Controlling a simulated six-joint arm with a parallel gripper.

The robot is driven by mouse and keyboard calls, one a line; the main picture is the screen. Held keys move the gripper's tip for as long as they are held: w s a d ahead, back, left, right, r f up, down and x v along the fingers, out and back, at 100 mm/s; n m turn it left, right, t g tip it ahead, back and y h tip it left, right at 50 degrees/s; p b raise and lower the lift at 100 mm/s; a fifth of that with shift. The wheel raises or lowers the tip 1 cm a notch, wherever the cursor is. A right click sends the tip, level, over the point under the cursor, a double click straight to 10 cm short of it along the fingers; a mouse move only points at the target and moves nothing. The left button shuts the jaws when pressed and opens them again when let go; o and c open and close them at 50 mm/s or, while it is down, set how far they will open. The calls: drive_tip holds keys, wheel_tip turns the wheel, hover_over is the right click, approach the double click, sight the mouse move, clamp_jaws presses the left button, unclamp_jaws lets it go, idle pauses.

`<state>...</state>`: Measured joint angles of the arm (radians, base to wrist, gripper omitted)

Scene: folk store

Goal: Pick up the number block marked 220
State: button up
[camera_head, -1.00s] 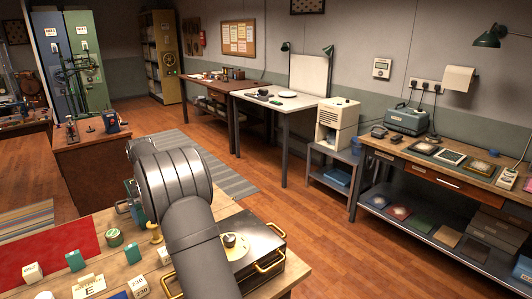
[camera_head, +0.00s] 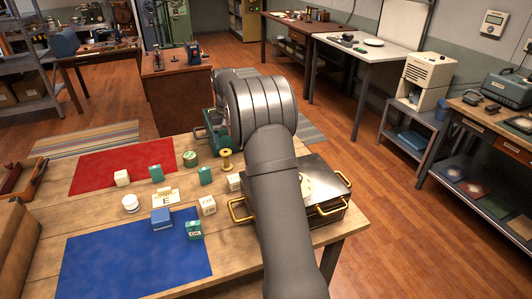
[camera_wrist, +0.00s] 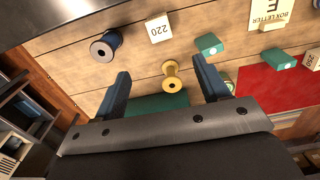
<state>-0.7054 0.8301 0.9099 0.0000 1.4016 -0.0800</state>
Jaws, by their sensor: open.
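The number block marked 220 (camera_wrist: 159,28) is a small white cube near the top of the wrist view, its number upside down. It appears to be the white block (camera_head: 234,182) just left of my arm in the head view, its number unreadable there. My gripper (camera_wrist: 165,80) is open and empty, its two dark fingers spread wide. The block lies beyond the fingertips, apart from them. A yellow spool (camera_wrist: 171,75) shows between the fingers. In the head view my arm hides the gripper.
A dark spool (camera_wrist: 105,45) and a green block (camera_wrist: 209,45) flank the 220 block. Another white number block (camera_head: 207,205) stands near the letter E card (camera_head: 165,198). A dark case with brass handles (camera_head: 325,190) is at right. Blue (camera_head: 125,262) and red (camera_head: 105,165) mats lie left.

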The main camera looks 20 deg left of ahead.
sight(235, 179)
drive_tip(key=shift+n, duration=0.3)
drive_tip(key=f, duration=1.8)
drive_tip(key=shift+s+d+f, duration=0.2)
drive_tip(key=shift+d+f, duration=0.1)
drive_tip(key=shift+f, duration=0.05)
drive_tip(key=c, duration=1.1)
